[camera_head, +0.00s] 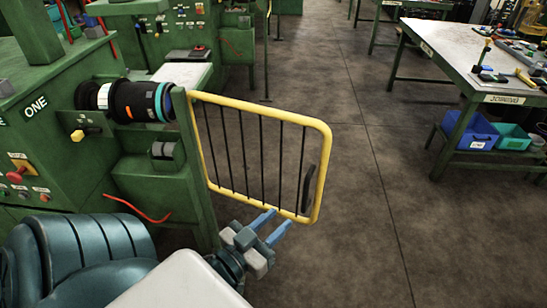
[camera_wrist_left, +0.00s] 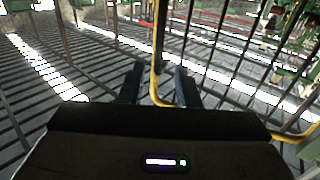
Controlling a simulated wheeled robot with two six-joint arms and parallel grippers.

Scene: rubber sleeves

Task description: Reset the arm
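My left gripper (camera_head: 271,226) has two blue fingers that stand apart, with nothing between them in the head view. It is just below the lower edge of a yellow-framed gate (camera_head: 325,170) with dark bars. In the left wrist view the fingers of my left gripper (camera_wrist_left: 158,88) are apart, and the yellow gate frame (camera_wrist_left: 155,75) shows beyond and between them. I cannot tell whether a finger touches the frame. A dark handle (camera_head: 308,188) sits on the gate's right side. My right gripper is not in view.
A green machine marked ONE (camera_head: 60,130) stands at the left, with a black roller (camera_head: 133,100) beside the gate. A workbench (camera_head: 460,60) with tools stands at the right, with a blue bin (camera_head: 470,130) below. The floor between is clear.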

